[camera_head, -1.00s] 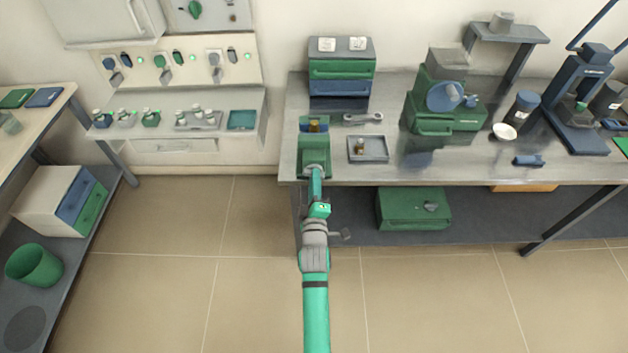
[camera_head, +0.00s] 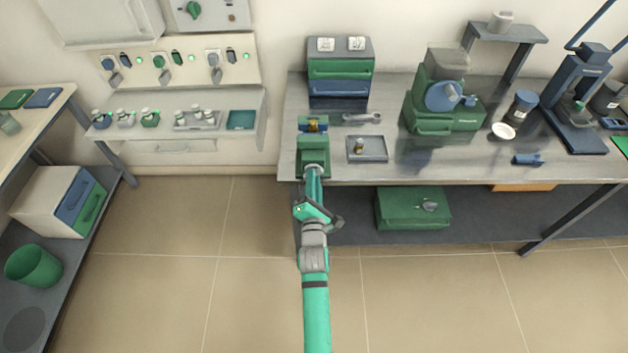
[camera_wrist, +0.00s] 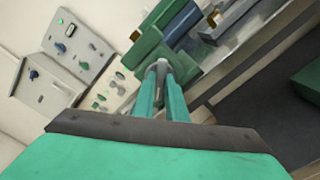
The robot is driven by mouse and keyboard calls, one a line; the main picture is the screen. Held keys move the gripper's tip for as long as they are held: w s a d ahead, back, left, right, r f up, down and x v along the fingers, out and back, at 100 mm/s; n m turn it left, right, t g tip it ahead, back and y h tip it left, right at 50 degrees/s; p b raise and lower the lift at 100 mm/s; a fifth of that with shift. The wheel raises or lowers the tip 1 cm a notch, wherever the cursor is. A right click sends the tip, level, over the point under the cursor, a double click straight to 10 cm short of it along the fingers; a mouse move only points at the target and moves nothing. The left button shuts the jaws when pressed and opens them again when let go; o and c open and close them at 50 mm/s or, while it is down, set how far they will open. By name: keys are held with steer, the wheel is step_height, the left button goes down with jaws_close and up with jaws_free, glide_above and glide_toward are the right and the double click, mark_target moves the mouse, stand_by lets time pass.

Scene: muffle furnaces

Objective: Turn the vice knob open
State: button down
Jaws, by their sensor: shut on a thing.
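The green vice (camera_head: 313,143) stands at the front left edge of the metal bench, with a small brass-coloured piece (camera_head: 313,126) between its jaws near a blue part. In the wrist view the vice's green body (camera_wrist: 146,46) is beyond my fingers. My gripper (camera_wrist: 160,70) is shut on the grey vice knob (camera_wrist: 157,65) at the vice's front end. The fingers hide part of the knob. In the head view my gripper (camera_head: 314,170) reaches the vice's front from below, and my wrist is rolled.
A grey tray (camera_head: 379,156) with a small brass-coloured part lies right of the vice, and a wrench (camera_head: 362,118) lies behind that tray. A drawer unit (camera_head: 340,70) stands behind the vice. A green case (camera_head: 413,208) is on the lower shelf. The floor in front is clear.

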steer(key=n, duration=0.4)
steer(key=shift+w+n, duration=0.15)
steer(key=shift+n, duration=0.15)
steer(key=shift+a, duration=0.1)
stand_by(0.4)
steer(key=c, duration=1.8)
jaws_free()
steer(key=shift+s, duration=0.2)
steer(key=s, duration=1)
steer(key=shift+s, duration=0.3)
